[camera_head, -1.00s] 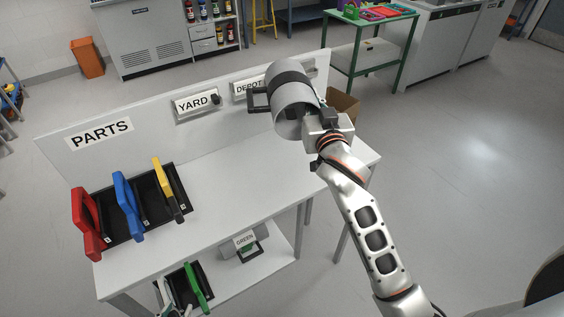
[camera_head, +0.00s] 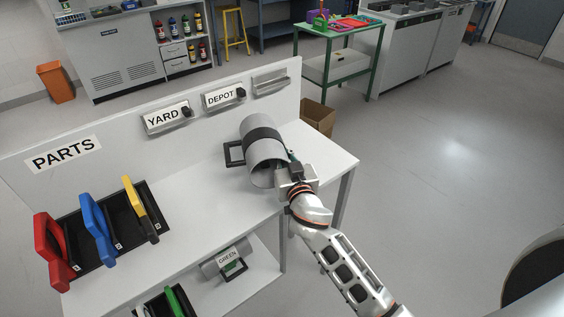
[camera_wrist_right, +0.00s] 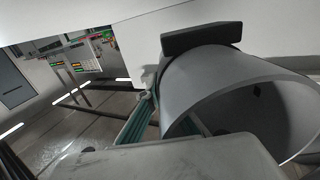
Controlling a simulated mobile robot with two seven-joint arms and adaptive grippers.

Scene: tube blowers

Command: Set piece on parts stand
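The piece, a grey open-ended tube (camera_head: 262,158) with a black band and a black square handle (camera_head: 233,153), is at the right end of the parts stand (camera_head: 215,200). It looks low over the white top or on it; I cannot tell if it touches. My right gripper (camera_head: 288,172) is shut on the piece near its open end, with its fingertips hidden. In the right wrist view the tube (camera_wrist_right: 215,85) fills the right side, with its open mouth towards the camera. My left gripper is not in view.
The back panel carries PARTS (camera_head: 63,153), YARD (camera_head: 163,117) and DEPOT (camera_head: 221,97) signs. Red (camera_head: 50,250), blue (camera_head: 97,230) and yellow (camera_head: 138,205) handled pieces sit in a black rack at left. The middle of the top is clear. A cardboard box (camera_head: 318,117) stands behind.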

